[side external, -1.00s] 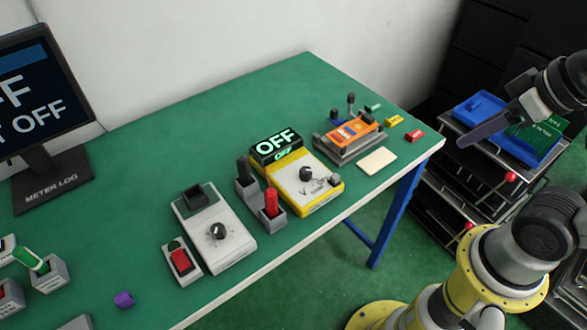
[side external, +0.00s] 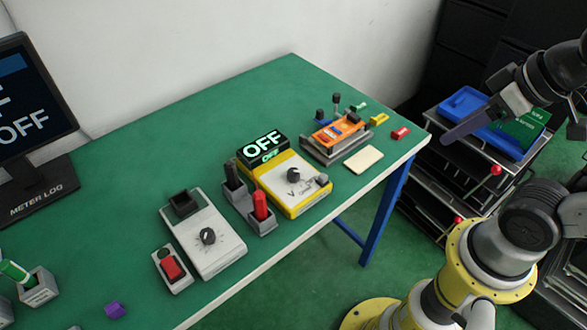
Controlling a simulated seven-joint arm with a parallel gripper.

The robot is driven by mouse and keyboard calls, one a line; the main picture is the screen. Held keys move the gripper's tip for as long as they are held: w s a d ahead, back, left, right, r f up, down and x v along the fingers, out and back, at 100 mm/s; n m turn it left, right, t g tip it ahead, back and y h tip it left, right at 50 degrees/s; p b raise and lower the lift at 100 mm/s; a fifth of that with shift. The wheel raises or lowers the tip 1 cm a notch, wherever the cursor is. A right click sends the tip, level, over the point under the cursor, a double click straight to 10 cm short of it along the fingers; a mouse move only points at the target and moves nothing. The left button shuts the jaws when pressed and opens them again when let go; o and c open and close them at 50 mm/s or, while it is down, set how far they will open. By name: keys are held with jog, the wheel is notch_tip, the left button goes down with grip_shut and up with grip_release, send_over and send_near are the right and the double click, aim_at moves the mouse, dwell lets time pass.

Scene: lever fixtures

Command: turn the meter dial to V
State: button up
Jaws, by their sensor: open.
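The yellow meter (side external: 312,207) lies on the green table near its front edge. Its raised display (side external: 263,148) reads OFF in lit letters. Its black dial (side external: 294,175) sits on the white face, with a V mark to its lower left; the other marks are too small to read surely. My gripper (side external: 447,138) is at the upper right, beyond the table's right end and well apart from the meter. One dark finger shows clearly; the jaws are open and nothing is seen between them.
A grey meter (side external: 228,246) with its own knob and a red switch box (side external: 171,268) stand left. A holder with a red probe (side external: 260,205) adjoins the yellow meter. An orange device (side external: 340,131) sits behind right. A monitor (side external: 35,110) stands far left; a tray rack (side external: 470,165) stands right.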

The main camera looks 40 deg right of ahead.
jog(key=w+r+n, duration=0.5)
jog(key=n+g, duration=0.6)
jog(key=n, duration=0.4)
send_over(294, 171)
notch_tip(294, 171, down, 10)
notch_tip(294, 171, down, 13)
jog(key=shift+f, duration=0.15)
grip_shut()
